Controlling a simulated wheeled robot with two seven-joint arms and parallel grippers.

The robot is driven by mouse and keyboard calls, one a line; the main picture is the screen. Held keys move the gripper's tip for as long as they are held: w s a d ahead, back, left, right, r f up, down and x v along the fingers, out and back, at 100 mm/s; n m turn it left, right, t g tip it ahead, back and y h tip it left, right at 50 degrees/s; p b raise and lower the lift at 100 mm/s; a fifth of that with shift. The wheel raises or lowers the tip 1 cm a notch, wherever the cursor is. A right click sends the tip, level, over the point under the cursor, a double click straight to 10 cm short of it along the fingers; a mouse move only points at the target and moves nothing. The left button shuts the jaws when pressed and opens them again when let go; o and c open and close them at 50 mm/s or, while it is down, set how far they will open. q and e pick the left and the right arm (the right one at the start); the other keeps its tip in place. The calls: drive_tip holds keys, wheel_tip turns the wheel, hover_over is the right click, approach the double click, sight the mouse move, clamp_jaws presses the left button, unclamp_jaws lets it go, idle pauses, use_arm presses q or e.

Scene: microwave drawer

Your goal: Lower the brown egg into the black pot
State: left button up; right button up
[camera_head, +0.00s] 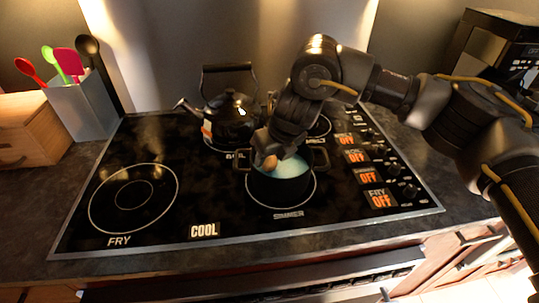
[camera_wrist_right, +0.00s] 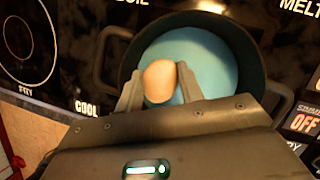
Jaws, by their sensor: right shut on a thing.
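The brown egg (camera_wrist_right: 158,80) is between the two fingers of my right gripper (camera_wrist_right: 160,86) in the right wrist view, and the fingers are shut on it. In the head view the egg (camera_head: 270,162) shows at the tips of my right gripper (camera_head: 268,156), over the left part of the black pot's opening. The black pot (camera_head: 281,189) stands on the front right burner, marked simmer, and holds pale blue liquid (camera_head: 290,169). In the right wrist view the pot's rim (camera_wrist_right: 252,60) surrounds the egg and fingertips. I cannot tell whether the egg touches the liquid. My left gripper is not in view.
A black kettle (camera_head: 232,118) stands behind the pot. The front left fry burner (camera_head: 134,198) is empty. Knobs and orange OFF labels (camera_head: 368,177) line the cooktop's right side. A grey holder (camera_head: 82,108) with coloured utensils and a wooden box (camera_head: 32,128) stand at left.

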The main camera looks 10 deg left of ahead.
drive_tip(key=shift+f+b, duration=1.05)
drive_tip(key=shift+f, duration=0.4)
idle(0.5)
drive_tip(key=o, duration=0.7)
